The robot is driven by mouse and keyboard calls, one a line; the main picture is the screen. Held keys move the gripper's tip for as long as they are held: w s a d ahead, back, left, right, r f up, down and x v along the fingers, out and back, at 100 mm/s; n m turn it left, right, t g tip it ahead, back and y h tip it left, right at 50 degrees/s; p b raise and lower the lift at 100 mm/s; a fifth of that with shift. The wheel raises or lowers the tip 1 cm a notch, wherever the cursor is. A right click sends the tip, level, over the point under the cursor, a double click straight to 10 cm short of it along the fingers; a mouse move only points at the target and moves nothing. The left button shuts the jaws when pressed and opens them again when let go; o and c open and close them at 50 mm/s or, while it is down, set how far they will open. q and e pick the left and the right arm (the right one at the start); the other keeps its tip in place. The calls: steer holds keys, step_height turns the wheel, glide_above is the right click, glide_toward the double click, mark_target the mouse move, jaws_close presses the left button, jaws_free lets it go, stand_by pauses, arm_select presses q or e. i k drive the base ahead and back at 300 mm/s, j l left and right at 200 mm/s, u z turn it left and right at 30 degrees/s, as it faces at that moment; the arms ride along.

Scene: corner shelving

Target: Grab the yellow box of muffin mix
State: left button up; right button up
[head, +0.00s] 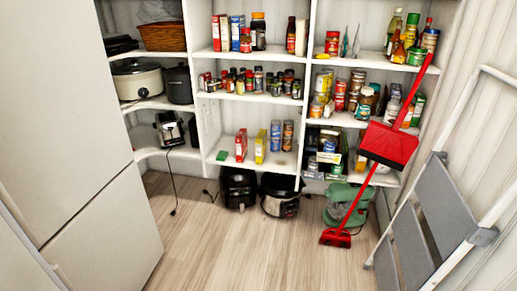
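A yellow box (260,146), probably the muffin mix, stands upright on the lower middle shelf (222,158); its label is too small to read. A red box (241,145) stands a little to its left, with a gap between them. Several cans (281,135) stand stacked just to its right. Neither of my grippers is in view.
A red broom and dustpan (388,145) lean at the right. A grey folding step ladder (425,215) stands against the right wall. Black appliances (238,188) sit on the floor under the shelf. A tall white cabinet (75,130) fills the left. The middle floor (235,250) is clear.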

mark_target(261, 139)
steer(key=i+j+z, duration=0.1)
steer(key=i+z, duration=0.25)
steer(key=i, duration=0.75)
